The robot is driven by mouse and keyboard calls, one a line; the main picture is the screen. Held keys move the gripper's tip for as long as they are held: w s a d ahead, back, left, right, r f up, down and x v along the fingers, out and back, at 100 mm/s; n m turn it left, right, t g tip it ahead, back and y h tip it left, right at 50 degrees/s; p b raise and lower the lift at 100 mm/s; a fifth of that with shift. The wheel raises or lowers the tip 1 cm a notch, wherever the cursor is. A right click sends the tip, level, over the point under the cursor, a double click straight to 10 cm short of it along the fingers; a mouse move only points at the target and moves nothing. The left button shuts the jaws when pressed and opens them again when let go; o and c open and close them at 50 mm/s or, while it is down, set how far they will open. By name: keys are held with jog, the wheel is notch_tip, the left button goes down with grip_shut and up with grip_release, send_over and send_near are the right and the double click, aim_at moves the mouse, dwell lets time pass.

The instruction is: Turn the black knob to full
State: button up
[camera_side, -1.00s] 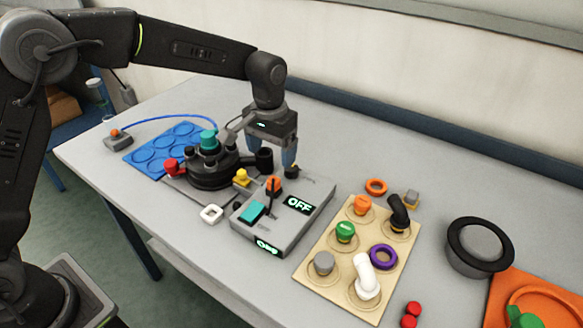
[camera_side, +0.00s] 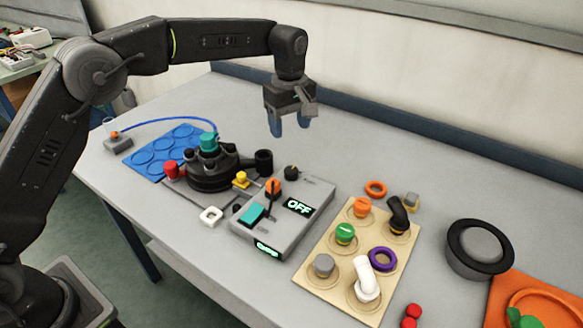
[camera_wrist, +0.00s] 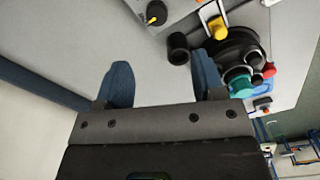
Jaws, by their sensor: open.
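The black knob (camera_side: 291,172) sits on the back corner of a grey control box (camera_side: 310,222). In the wrist view the knob (camera_wrist: 156,13) shows at the top edge with a yellow pointer mark. The box also carries an orange knob (camera_side: 273,187), a teal rocker (camera_side: 252,214) and a lit display (camera_side: 299,206) reading OFF. My gripper (camera_side: 289,129) is open and empty, with blue fingers pointing down. It is above and behind the box, apart from the black knob. In the wrist view nothing is between the fingers (camera_wrist: 164,84).
A black round scrubber unit (camera_side: 210,178) with red, teal and yellow parts stands left of the box, on the way to a blue tray (camera_side: 150,160). A beige board (camera_side: 335,290) with several fittings lies right. The table behind the box is clear.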

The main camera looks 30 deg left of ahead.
aim_at(291, 170)
jog(key=f, duration=0.4)
jog(key=f+n, duration=0.1)
jog(key=f, duration=0.4)
jog(key=f+n, duration=0.1)
jog(key=f, duration=0.3)
jog(key=shift+w+f, duration=0.2)
jog(key=shift+w, duration=0.15)
jog(key=c, duration=0.9)
jog(key=shift+c, duration=0.2)
